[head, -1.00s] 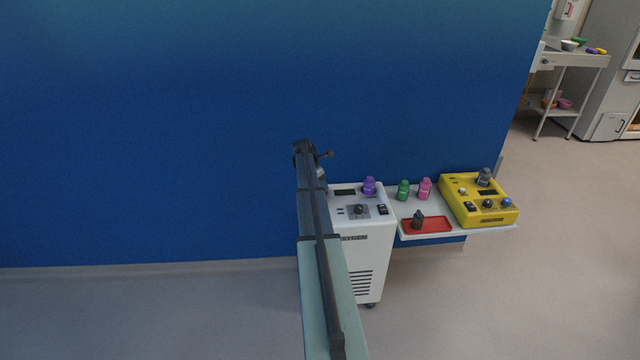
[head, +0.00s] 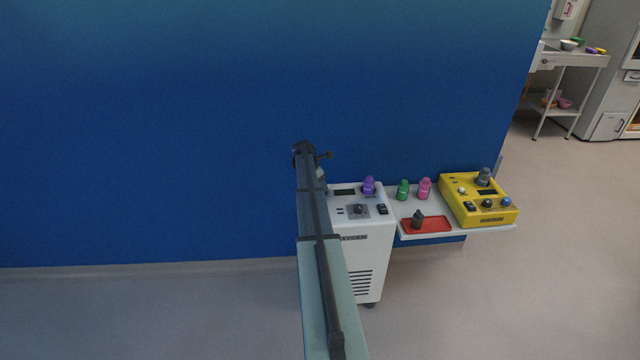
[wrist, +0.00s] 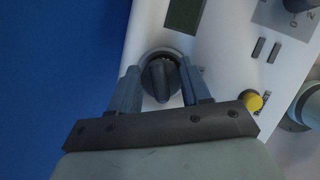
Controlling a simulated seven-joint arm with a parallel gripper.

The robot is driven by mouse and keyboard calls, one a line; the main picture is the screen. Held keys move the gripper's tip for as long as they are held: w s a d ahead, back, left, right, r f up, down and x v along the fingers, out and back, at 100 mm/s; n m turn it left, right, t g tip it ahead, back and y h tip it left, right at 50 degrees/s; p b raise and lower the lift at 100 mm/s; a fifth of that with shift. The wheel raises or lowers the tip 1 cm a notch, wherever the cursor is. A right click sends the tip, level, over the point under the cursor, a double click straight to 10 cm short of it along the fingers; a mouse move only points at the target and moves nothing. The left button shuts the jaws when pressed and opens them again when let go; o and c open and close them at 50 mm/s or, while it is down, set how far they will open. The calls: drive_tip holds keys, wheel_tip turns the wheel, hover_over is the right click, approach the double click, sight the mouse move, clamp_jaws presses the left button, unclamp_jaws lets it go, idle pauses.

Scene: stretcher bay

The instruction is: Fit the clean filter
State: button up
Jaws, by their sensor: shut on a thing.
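My gripper (wrist: 162,88) is shut on a dark grey knob-like piece (wrist: 160,80), likely the filter, with a finger on each side. The piece is over or in a round grey-rimmed socket (wrist: 163,54) on the white machine's top; I cannot tell how deep it sits. In the head view the white machine (head: 368,255) stands by the blue wall, and my arm hides its left side and my gripper's jaws. A dark bottle-shaped piece (head: 417,219) stands in a red tray (head: 437,226) on the side shelf.
The machine's top also bears a purple bottle-shaped piece (head: 369,186) and a control knob (head: 359,209). On the shelf (head: 440,208) are a green piece (head: 403,190), a pink piece (head: 424,188) and a yellow device (head: 478,200) with a grey piece (head: 484,177). Floor is clear to the right.

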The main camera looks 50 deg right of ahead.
drive_tip(key=shift+f, duration=0.35)
drive_tip(key=o, duration=0.8)
drive_tip(key=shift+v, duration=5.55)
